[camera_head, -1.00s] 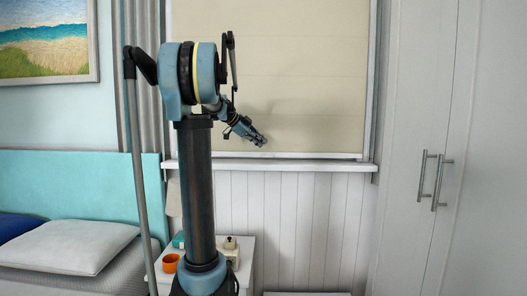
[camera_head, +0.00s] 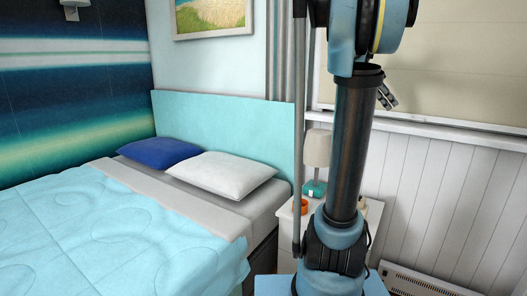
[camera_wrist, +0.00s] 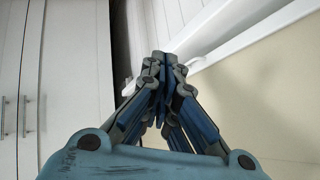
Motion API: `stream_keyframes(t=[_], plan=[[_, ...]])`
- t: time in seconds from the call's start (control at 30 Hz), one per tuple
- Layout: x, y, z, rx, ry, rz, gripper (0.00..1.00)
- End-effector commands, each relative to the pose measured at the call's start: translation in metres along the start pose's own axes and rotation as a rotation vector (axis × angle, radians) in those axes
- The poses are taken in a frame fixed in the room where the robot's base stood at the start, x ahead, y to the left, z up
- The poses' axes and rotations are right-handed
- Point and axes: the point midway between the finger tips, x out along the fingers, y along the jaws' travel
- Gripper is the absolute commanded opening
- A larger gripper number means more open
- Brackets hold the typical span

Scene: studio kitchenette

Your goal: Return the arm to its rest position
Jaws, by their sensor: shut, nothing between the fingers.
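My gripper (camera_head: 388,95) shows only in part in the head view, just right of my arm's dark column and in front of the window blind. It points down and to the right. In the wrist view my gripper (camera_wrist: 163,62) has its blue and grey fingers drawn together, with nothing held between them. My arm stands upright in the head view, its upper joints cut off by the top edge. The column hides part of the forearm and wrist.
The window sill (camera_head: 450,130) and blind (camera_head: 460,70) lie behind the gripper. A bedside table (camera_head: 374,213) with a lamp (camera_head: 317,148) and an orange cup (camera_head: 300,207) stands behind the arm. A bed (camera_head: 110,230) fills the left. In the wrist view, wardrobe doors (camera_wrist: 62,60) stand at left.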

Motion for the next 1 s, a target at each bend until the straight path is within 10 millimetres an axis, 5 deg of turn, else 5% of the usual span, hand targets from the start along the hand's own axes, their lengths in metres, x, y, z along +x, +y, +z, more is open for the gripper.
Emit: stream_keyframes(t=[0.5, 1.0], plan=[[-0.017, 0.194, 0.155, -0.859, -0.361, -0.153, 0.0], [0.0, 0.378, 0.286, -1.632, -0.61, -0.542, 0.0]])
